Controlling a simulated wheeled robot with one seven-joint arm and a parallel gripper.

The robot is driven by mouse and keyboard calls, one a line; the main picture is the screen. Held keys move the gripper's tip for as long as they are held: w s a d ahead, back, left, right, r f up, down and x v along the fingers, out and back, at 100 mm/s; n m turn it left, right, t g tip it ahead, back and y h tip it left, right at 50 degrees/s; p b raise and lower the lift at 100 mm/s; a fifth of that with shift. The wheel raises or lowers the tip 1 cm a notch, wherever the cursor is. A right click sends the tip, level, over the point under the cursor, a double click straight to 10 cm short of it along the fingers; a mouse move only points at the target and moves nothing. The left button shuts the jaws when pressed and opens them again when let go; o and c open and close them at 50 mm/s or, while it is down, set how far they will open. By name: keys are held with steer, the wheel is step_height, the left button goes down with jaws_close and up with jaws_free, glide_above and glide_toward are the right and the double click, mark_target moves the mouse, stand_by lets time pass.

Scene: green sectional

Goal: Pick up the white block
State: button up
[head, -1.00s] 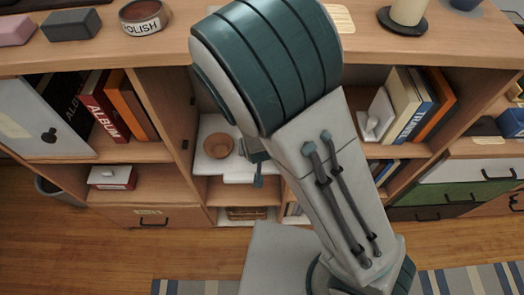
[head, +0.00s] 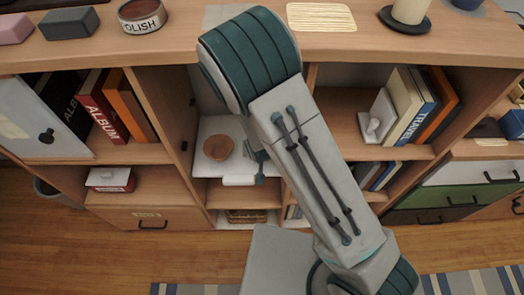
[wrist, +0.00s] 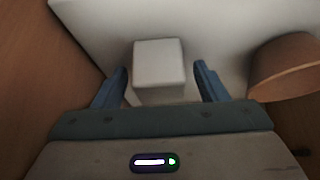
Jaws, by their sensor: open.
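The white block (wrist: 159,62) sits on a white surface (wrist: 220,22) in the wrist view. My gripper (wrist: 161,69) is open, with one blue finger on each side of the block. Gaps show between the fingers and the block, and nothing is held. In the head view, part of my gripper (head: 259,168) shows inside the middle shelf compartment, to the right of a brown bowl (head: 219,147). I cannot make out the block in the head view; my arm covers part of that compartment.
The bowl also shows close to the right finger in the wrist view (wrist: 285,70). A wooden compartment wall (wrist: 40,80) stands on the left. In the head view, the wooden cabinet top (head: 205,45) is above, with a polish tin (head: 142,17) on it.

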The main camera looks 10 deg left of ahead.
steer(key=c, duration=1.1)
steer(key=shift+o, duration=0.2)
steer(key=shift+r, duration=0.1)
